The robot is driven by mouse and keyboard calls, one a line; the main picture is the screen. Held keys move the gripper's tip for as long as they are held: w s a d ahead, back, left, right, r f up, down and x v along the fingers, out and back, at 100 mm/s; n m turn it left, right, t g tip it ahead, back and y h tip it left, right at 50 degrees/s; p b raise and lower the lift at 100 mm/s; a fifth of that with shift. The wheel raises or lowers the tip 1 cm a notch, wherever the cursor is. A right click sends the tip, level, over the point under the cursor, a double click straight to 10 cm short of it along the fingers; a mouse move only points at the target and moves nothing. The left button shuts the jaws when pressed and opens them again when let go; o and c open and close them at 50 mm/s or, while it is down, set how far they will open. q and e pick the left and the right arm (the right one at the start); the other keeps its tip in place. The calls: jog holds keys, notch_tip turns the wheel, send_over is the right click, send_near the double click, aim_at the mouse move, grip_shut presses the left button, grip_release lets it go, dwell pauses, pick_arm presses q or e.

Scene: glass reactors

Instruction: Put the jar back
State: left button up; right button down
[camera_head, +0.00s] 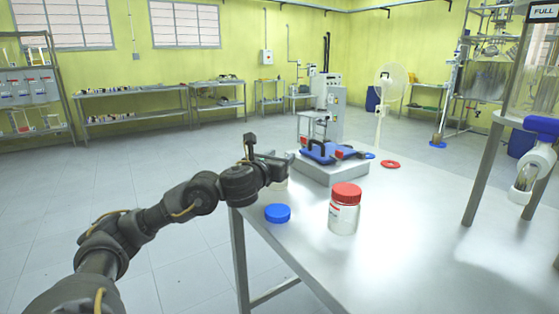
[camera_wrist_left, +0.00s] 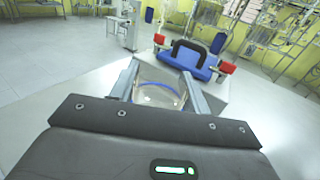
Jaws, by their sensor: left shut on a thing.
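My left gripper (camera_head: 280,162) is shut on an open jar at the left edge of the steel table (camera_head: 420,210). The jar (camera_head: 279,184) is pale and mostly hidden behind the gripper in the head view. In the left wrist view the clear jar (camera_wrist_left: 158,96) sits between the two fingers of my left gripper (camera_wrist_left: 162,76), with a blue ring or band showing inside its outline. I cannot tell whether its base touches the table. A blue lid (camera_head: 277,213) lies on the table just in front of it. My right gripper is not in view.
A white jar with a red lid (camera_head: 344,210) stands right of the blue lid. Behind is a grey block (camera_head: 335,171) carrying a blue device with red parts (camera_wrist_left: 189,57). A red ring (camera_head: 390,164) lies beyond. The table's right front is clear.

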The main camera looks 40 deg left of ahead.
pick_arm(q)
jog(key=o, duration=1.2)
jog(key=shift+r, duration=0.1)
